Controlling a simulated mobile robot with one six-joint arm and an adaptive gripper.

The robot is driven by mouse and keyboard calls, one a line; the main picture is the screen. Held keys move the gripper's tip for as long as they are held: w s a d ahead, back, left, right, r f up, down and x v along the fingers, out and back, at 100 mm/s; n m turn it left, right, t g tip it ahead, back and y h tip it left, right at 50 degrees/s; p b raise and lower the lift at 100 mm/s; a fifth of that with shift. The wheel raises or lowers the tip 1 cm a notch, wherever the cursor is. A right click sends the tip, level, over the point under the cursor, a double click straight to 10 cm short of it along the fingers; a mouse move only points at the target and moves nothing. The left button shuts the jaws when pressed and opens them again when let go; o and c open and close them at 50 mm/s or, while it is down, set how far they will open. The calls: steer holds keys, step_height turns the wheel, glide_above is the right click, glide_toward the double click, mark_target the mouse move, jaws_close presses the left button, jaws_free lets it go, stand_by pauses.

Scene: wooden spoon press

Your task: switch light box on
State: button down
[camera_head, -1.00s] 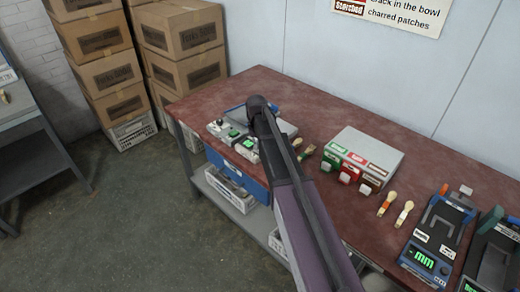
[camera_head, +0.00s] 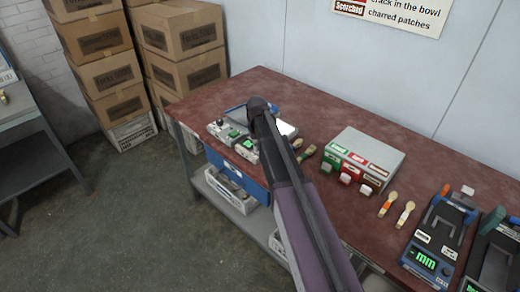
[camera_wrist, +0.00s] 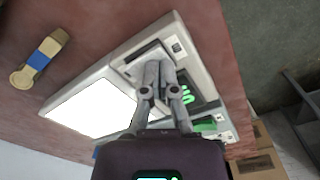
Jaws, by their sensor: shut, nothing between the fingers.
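The light box shows in the wrist view as a bright white lit panel (camera_wrist: 92,108) in a pale grey housing. In the head view a white patch of it (camera_head: 285,128) shows beside my arm. My gripper (camera_wrist: 154,70) is shut and empty. Its fingertips are over the housing between the lit panel and a green display (camera_wrist: 178,44). They cover what lies beneath, so I cannot tell if they touch it. In the head view my arm hides the gripper and much of the station.
A wooden spoon with a blue band (camera_wrist: 41,58) lies beside the light box. A grey box with green, red and brown parts (camera_head: 366,158) stands to the right on the red-brown table (camera_head: 310,100). Gauges with green displays (camera_head: 438,240) stand farther right. Stacked cartons (camera_head: 180,35) are behind left.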

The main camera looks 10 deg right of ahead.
steer(key=shift+r+p, duration=3.45)
steer(key=shift+r, duration=0.05)
steer(key=shift+s+f, duration=0.1)
